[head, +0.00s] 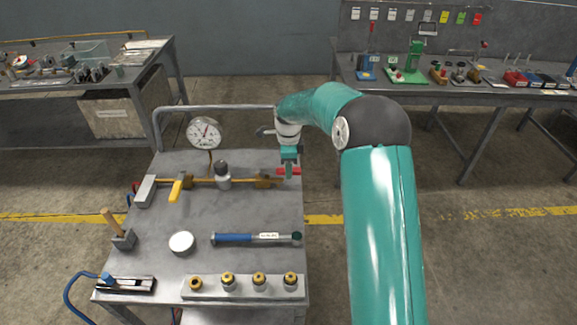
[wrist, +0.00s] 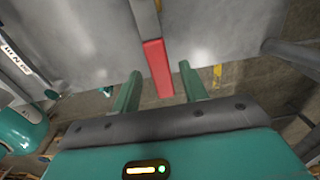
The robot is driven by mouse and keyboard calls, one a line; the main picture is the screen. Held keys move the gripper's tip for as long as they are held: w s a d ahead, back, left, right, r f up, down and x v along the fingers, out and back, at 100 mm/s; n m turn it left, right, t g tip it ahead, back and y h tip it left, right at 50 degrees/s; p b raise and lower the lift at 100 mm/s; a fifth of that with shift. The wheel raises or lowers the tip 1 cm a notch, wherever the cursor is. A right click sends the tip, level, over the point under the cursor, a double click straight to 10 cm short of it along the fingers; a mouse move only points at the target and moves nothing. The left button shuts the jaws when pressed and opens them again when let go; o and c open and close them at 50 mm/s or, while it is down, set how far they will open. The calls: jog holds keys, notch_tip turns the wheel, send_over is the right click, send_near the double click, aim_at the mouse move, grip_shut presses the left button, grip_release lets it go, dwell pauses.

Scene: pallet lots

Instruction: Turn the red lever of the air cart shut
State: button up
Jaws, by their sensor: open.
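The air cart (head: 210,212) stands in front of me with a grey metal top. A brass pipe (head: 202,181) runs across it, with a brass fitting at its right end. The red lever (head: 281,171) sticks out beside this fitting at the cart's right edge, partly hidden by my gripper (head: 290,170). In the wrist view, the red lever (wrist: 158,66) reaches in between the two fingers of my gripper (wrist: 160,69). The fingers are apart, with a visible gap on each side of the lever. A yellow handle (head: 175,191) sits further left on the pipe.
A round gauge (head: 204,133) rises behind the pipe, near the cart's rail (head: 215,108). A blue-handled tool (head: 255,238), a white round lid (head: 181,242) and a block of fittings (head: 243,289) lie nearer me. Benches stand behind left (head: 85,82) and right (head: 450,92).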

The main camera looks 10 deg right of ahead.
jog(key=shift+f, duration=0.2)
grip_shut()
